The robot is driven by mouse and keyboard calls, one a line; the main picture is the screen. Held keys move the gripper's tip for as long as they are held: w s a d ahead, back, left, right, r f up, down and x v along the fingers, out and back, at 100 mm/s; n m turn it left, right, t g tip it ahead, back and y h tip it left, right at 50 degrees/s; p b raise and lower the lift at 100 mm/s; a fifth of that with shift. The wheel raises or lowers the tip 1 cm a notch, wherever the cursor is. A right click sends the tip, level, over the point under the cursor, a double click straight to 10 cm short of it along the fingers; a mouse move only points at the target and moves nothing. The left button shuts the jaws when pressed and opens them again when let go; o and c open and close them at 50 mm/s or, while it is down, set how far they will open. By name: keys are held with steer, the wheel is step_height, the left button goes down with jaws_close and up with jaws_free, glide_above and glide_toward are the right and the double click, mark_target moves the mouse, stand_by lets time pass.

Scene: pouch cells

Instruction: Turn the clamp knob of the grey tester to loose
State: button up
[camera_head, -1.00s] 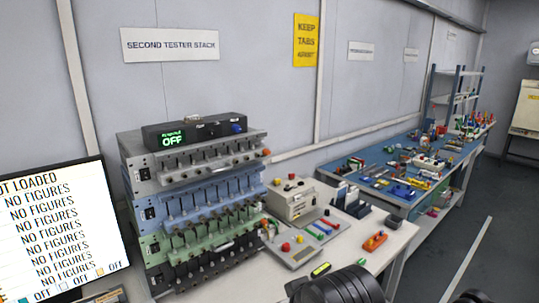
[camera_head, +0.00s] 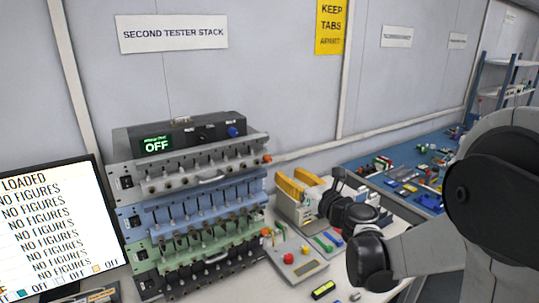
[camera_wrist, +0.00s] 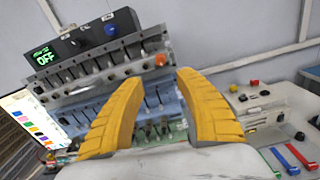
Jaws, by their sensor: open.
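The grey tester (camera_head: 205,165) is the light grey top unit of a stack under the "SECOND TESTER STACK" sign. It also shows in the wrist view (camera_wrist: 100,78). An orange knob (camera_head: 267,158) sits at its right end and shows in the wrist view (camera_wrist: 160,60); which way it is turned is too small to tell. My gripper (camera_head: 297,182) is open and empty, with yellow fingers, to the right of the stack. In the wrist view my gripper (camera_wrist: 158,82) faces the stack, with the orange knob beyond the gap between the fingertips.
Blue (camera_head: 195,213) and green (camera_head: 205,240) testers lie below the grey one. A black box (camera_head: 185,133) reading OFF stands on top. A monitor (camera_head: 45,225) is at left. A beige device (camera_wrist: 258,100) and a button panel (camera_head: 297,262) stand to the right.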

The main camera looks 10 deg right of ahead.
mark_target(270, 160)
steer(key=b+x, duration=0.1)
steer(key=x, duration=1)
steer(key=shift+r+b, duration=0.15)
steer(key=shift+b, duration=0.25)
steer(key=shift+d, duration=0.1)
jaws_close()
